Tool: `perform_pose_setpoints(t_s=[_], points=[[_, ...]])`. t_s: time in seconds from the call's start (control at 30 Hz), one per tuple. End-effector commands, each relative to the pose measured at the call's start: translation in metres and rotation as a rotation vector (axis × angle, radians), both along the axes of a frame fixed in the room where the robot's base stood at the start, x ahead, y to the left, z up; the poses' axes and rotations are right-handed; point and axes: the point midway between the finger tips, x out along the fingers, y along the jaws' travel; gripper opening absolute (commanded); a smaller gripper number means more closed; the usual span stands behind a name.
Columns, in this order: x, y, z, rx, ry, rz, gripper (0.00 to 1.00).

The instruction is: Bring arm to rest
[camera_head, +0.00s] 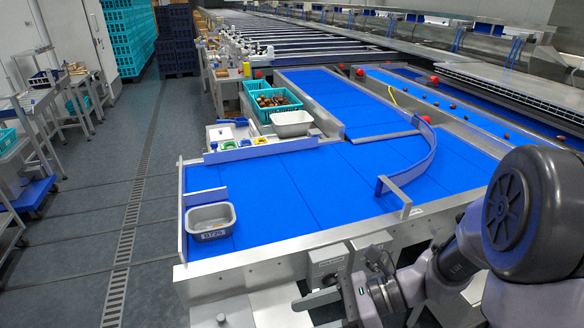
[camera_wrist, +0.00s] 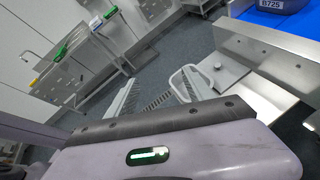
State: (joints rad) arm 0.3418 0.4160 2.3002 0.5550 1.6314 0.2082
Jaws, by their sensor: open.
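My arm (camera_head: 462,248) reaches in from the lower right in the head view, low in front of the conveyor's near metal edge. Its wrist end is at the bottom, partly cut off by the picture edge. In the wrist view my gripper (camera_wrist: 156,94) shows two pale fingers spread apart with nothing between them. Floor and a drain grating lie beyond them. The gripper is beside the conveyor frame and touches no tray that I can see.
The blue conveyor (camera_head: 300,190) has a grey tray (camera_head: 211,222) labelled B725 at its near left corner. A pale tub (camera_head: 292,123) and a teal crate (camera_head: 262,112) of dates stand farther back. A metal frame edge (camera_wrist: 258,75) is close on the right. The floor (camera_head: 90,270) at left is mostly clear.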

Motion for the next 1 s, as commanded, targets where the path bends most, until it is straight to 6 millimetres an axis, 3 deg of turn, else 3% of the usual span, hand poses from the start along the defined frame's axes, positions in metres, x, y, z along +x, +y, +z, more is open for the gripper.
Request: perform_pose_setpoints(t_s=[0.1,0.17,0.3,0.4,0.57,1.0], points=[[-0.048,-0.005,0.026,-0.323,-0.413,0.326,0.61],[-0.064,-0.017,0.035,-0.487,-0.624,0.482,0.61],[-0.076,-0.048,0.063,-0.826,-1.058,0.761,0.61],[-0.076,-0.063,0.083,-0.994,-1.259,0.874,0.61],[-0.076,-0.072,0.097,-1.102,-1.380,0.936,0.61],[-0.076,-0.072,0.097,-1.102,-1.380,0.936,0.61]])
